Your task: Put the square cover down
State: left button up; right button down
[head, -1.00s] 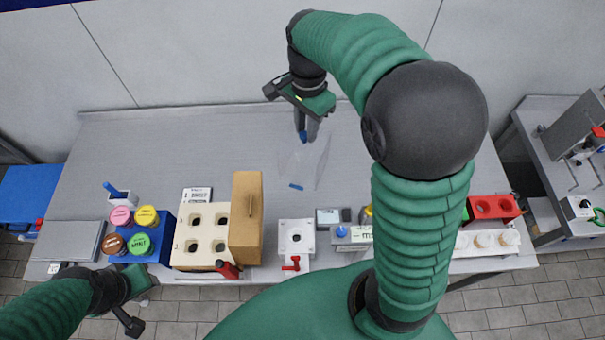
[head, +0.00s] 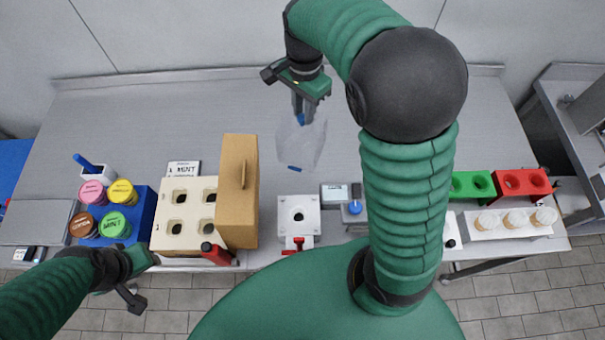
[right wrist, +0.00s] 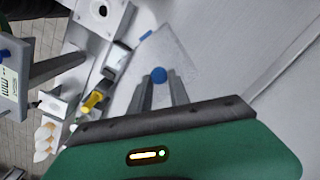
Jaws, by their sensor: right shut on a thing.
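The square cover (head: 308,148) is a clear sheet with a blue knob and a small blue piece at its lower edge. My right gripper (head: 300,118) is shut on the blue knob, and the cover hangs tilted below it, over the middle of the bench. In the right wrist view the fingertips (right wrist: 160,82) close on the knob, and the clear cover (right wrist: 178,55) spreads beyond them. Whether the cover touches the bench is hard to tell. My left gripper (head: 140,278) is at the lower left, off the bench's front edge; its fingers do not show clearly.
The grey bench (head: 130,115) is clear behind and left of the cover. Along the front stand a blue rack (head: 146,210) with coloured lids, a cream block (head: 160,235), a tan box (head: 238,205), a white plate with a hole (head: 284,215) and green and red holders (head: 525,183).

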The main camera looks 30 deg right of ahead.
aim_at(299, 124)
jog(key=f, duration=0.2)
jog(key=a+f, duration=0.1)
jog(key=f, duration=0.2)
jog(key=shift+w+a+f+p, duration=0.1)
jog(key=shift+w+f+p, duration=0.05)
jog(key=shift+p, duration=0.15)
jog(key=f, duration=0.2)
jog(key=d+f, duration=0.1)
jog(key=f, duration=0.2)
jog(key=shift+d+f, duration=0.1)
jog(key=shift+d, duration=0.1)
jog(key=c, duration=1.5)
grip_release()
jog(key=shift+a, duration=0.2)
jog(key=shift+o, duration=1.3)
jog(key=shift+a, duration=0.25)
